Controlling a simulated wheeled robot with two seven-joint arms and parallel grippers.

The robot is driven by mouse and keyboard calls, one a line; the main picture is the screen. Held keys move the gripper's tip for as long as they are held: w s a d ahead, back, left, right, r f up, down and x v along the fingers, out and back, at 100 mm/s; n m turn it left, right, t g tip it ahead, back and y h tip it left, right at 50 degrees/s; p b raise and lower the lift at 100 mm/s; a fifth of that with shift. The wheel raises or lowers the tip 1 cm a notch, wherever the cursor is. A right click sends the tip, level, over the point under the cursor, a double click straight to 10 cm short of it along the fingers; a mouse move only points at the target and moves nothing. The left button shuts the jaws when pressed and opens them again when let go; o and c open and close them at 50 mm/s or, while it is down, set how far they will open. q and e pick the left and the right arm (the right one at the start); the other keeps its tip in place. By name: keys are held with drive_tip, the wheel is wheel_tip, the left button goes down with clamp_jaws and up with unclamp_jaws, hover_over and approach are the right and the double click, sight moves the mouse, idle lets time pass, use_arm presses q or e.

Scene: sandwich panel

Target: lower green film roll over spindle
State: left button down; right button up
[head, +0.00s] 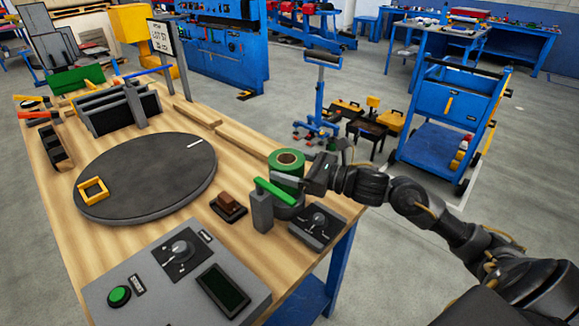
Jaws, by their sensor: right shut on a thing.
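The green film roll (284,174) is upright, with its pale core ring facing up, near the right edge of the wooden bench. My right gripper (308,174) comes in from the right and is shut on the roll's right side. Below the roll is a round grey base (288,208). The spindle itself is hidden, and I cannot tell whether the roll is around it or above it. A grey post (262,212) with a green bar (274,191) on top stands in front of the roll and partly covers the base. My left gripper is not in view.
A control box with a knob (318,222) sits right of the base, and a brown block (229,205) to its left. A large dark turntable (140,160) carries a yellow square frame (92,190). A grey control panel (176,275) fills the front of the bench (240,160).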

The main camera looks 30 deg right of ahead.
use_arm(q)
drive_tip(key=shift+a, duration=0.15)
use_arm(e)
drive_tip(key=o, duration=1.1)
drive_tip(key=shift+s+d+f, duration=0.15)
drive_tip(key=shift+s+d, duration=0.05)
drive_tip(key=shift+s, duration=0.05)
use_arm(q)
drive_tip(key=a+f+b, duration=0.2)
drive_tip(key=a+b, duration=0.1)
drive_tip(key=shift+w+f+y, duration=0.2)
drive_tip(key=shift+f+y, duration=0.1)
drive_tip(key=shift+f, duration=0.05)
use_arm(e)
drive_tip(key=v, duration=1)
drive_tip(key=shift+s, duration=0.1)
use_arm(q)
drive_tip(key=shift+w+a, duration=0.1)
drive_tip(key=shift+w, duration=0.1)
